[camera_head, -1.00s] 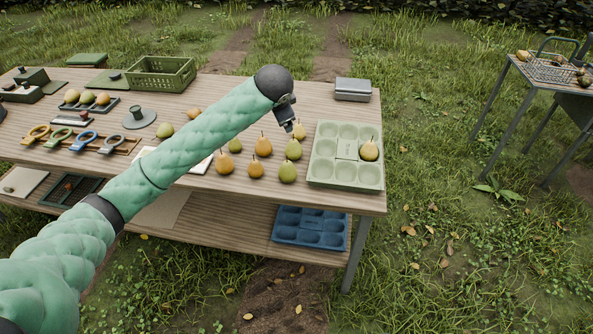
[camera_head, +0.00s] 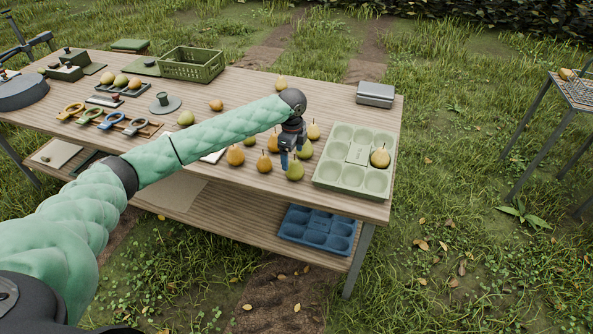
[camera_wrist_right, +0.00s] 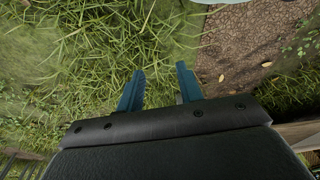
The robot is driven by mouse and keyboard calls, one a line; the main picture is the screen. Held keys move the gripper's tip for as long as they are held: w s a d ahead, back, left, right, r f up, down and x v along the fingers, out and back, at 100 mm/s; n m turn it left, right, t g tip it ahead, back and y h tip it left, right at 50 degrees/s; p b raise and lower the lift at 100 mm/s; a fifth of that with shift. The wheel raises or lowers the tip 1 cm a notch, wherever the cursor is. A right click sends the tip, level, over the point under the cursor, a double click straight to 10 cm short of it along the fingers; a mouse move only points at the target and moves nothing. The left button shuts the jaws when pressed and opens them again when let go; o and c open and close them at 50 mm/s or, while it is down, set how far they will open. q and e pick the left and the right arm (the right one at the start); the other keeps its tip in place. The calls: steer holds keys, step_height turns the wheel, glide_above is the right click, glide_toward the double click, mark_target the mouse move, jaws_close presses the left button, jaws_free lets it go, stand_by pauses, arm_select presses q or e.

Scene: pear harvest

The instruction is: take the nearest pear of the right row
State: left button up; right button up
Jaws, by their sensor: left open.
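The right row of pears runs back along the table, left of the pale green tray. Its nearest pear (camera_head: 294,171) is green with a thin dark stem. Behind it stand another green pear (camera_head: 305,151) and a yellow pear (camera_head: 313,131). My left gripper (camera_head: 288,160) is open and points down just above and behind the nearest pear. I cannot tell whether its fingers touch the pear. In the right wrist view my right gripper (camera_wrist_right: 158,88) is open, its blue fingers apart over grass with nothing between them.
Orange-brown pears (camera_head: 264,163) and (camera_head: 235,155) stand close to the left. The pale green tray (camera_head: 323,172) holds one pear (camera_head: 380,157). A grey box (camera_head: 375,94) is at the back right. A blue tray (camera_head: 317,232) lies on the lower shelf.

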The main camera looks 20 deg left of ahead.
mark_target(295, 169)
arm_select(q)
steer(key=shift+d+f+m+p, duration=0.15)
steer(key=shift+f+m+p, duration=0.15)
steer(key=shift+f, duration=0.3)
steer(key=shift+f+p, duration=0.35)
steer(key=shift+f, duration=0.5)
steer(key=f+p, duration=0.1)
steer(key=f, duration=0.1)
steer(key=f+p, duration=0.1)
steer(key=shift+w+d+f, duration=0.2)
steer(key=shift+f, duration=0.7)
arm_select(e)
step_height(295, 169, down, 8)
steer(key=s+d, duration=0.2)
steer(key=shift+d+f+t, duration=0.2)
steer(key=shift+t, duration=0.1)
arm_select(q)
steer(key=c, duration=1.1)
steer(key=shift+c, duration=0.5)
arm_select(e)
steer(key=shift+d, duration=0.1)
